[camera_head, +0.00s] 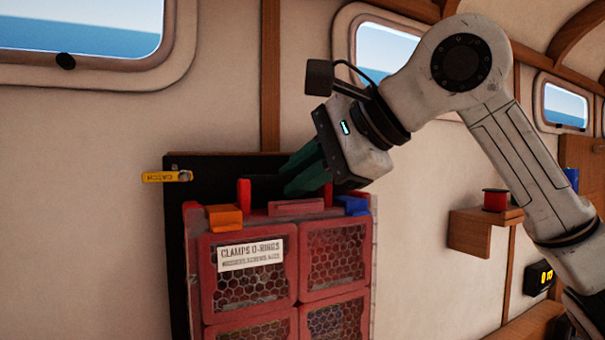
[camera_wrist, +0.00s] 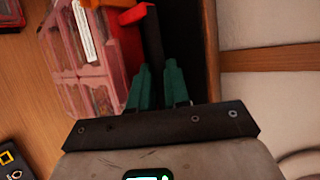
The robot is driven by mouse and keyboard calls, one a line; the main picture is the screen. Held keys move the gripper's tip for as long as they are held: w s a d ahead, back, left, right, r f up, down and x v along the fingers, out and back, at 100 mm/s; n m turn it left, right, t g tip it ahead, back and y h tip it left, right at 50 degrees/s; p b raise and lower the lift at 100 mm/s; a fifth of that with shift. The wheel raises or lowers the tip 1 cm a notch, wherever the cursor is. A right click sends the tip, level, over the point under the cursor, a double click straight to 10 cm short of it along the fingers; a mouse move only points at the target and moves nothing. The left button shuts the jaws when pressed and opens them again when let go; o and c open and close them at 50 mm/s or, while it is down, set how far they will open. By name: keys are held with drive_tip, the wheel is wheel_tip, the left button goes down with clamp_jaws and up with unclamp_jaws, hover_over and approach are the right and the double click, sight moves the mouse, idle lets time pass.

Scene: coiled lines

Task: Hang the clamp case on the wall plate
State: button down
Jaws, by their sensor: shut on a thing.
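The clamp case (camera_head: 293,230) is a red box with honeycomb windows and a white label reading "CLAMPS O-RINGS". It hangs upright from my gripper (camera_head: 291,178), whose green fingers are shut at its top. In the wrist view, the fingers of my gripper (camera_wrist: 157,80) close around a dark bar (camera_wrist: 153,38) beside the case (camera_wrist: 82,65). The black wall plate (camera_head: 178,230) is behind the case and mostly hidden by it. I cannot tell whether the case touches the plate or is hooked on it.
A yellow tag (camera_head: 166,177) sticks out at the plate's upper left. A wooden shelf (camera_head: 470,230) with a red spool (camera_head: 495,200) is on the right. Windows line the wall above, and the wall left of the plate is bare.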

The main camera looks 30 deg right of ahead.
drive_tip(key=shift+w+r, duration=0.2)
drive_tip(key=shift+w, duration=0.45)
idle(0.7)
drive_tip(key=shift+f+b, duration=0.8)
drive_tip(key=shift+f, duration=0.65)
idle(0.9)
drive_tip(key=c, duration=1)
unclamp_jaws()
drive_tip(key=shift+f, duration=0.15)
drive_tip(key=b+v, duration=0.2)
drive_tip(key=v, duration=0.9)
drive_tip(key=shift+a+r, duration=0.1)
drive_tip(key=shift+r, duration=0.1)
